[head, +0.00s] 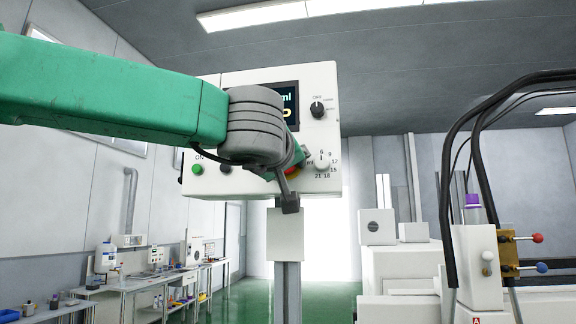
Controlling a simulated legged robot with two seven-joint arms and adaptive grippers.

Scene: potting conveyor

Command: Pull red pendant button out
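The white pendant box (262,78) stands on a grey post in the middle of the view, its front towards me. A small part of the red button (293,170) shows low on its front. My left arm and wrist cover the rest of the button. My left gripper (289,203) is at the box's lower front, with a grey finger pointing down just below the button. I cannot tell whether it touches the button or how far apart its fingers are. My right gripper is not in view.
The box also has a green button (197,169), a black knob (317,109), a white dial (322,162) and a partly hidden screen (289,98). A white machine with black cables (449,190) stands at right. Benches with lab items (140,283) stand at left.

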